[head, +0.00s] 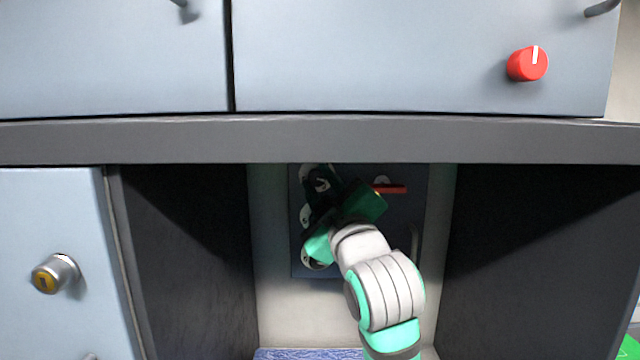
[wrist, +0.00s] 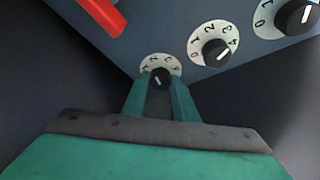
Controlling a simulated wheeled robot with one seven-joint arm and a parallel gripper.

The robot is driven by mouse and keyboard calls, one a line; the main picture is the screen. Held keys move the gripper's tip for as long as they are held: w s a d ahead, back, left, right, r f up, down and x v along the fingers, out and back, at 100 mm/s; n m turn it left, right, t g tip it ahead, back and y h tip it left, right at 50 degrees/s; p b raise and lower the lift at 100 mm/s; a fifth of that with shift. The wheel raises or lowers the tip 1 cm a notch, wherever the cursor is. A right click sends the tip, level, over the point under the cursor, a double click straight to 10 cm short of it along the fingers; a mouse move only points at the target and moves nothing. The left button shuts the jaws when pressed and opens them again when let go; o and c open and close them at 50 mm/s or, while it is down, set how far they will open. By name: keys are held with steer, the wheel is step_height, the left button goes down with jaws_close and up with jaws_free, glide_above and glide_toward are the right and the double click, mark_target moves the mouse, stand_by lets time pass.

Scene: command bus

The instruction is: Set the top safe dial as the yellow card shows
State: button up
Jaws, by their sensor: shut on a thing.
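The safe's dark blue door (head: 400,255) stands at the back of the middle recess. It has three white-ringed dials with black knobs down its left side. The top dial (wrist: 146,62) is the one nearest the red handle in the wrist view. My gripper (wrist: 160,88) is shut on its knob, with one finger on each side. The numbers on its ring are partly hidden, and I cannot read its setting. In the head view my gripper (head: 322,186) and wrist cover much of the dials. The middle dial (wrist: 196,48) and bottom dial (wrist: 265,18) are free. No yellow card is in view.
A red handle (head: 393,189) is on the safe door's upper right. A grey ledge (head: 320,140) runs above the recess, with dark panels at both sides. A red knob (head: 527,64) is on the upper cabinet, and a silver-yellow knob (head: 55,273) on the left door.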

steer(key=shift+r+n, duration=0.1)
steer(key=shift+n, duration=0.6)
steer(key=o, duration=1.1)
steer(key=shift+a, duration=0.1)
steer(key=shift+c, duration=0.2)
steer(key=shift+s, duration=0.1)
steer(key=shift+s+d, duration=0.25)
steer(key=shift+s, duration=0.05)
steer(key=v, duration=1)
